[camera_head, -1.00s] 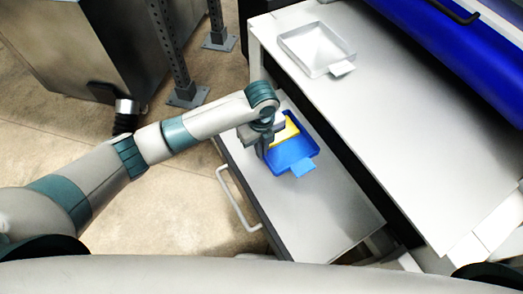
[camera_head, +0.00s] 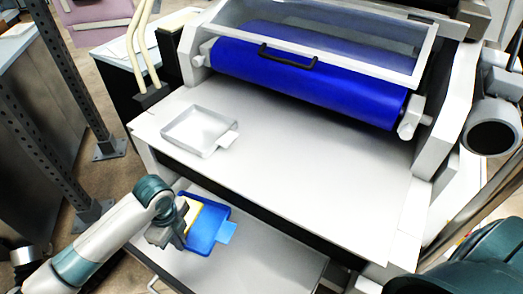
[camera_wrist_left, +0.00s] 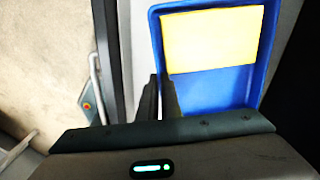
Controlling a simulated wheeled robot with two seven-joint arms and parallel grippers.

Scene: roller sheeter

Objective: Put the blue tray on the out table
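The blue tray (camera_head: 207,229) lies in the pulled-out drawer (camera_head: 262,268) below the white worktop, with a yellow sheet or block (camera_head: 189,214) in it and a light blue tab on its right side. The tray also shows in the left wrist view (camera_wrist_left: 214,94). My left gripper (camera_head: 180,232) is at the tray's left side; its two fingers (camera_wrist_left: 160,92) are close together with the tray's left wall between them. No surface is marked as the out table. My right gripper is not in view.
A white or clear tray (camera_head: 199,131) sits on the left of the white worktop (camera_head: 300,180). Behind it is the blue roller (camera_head: 305,78) under a framed cover with a black handle. Most of the worktop is bare. A dark perforated post (camera_head: 88,110) stands at left.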

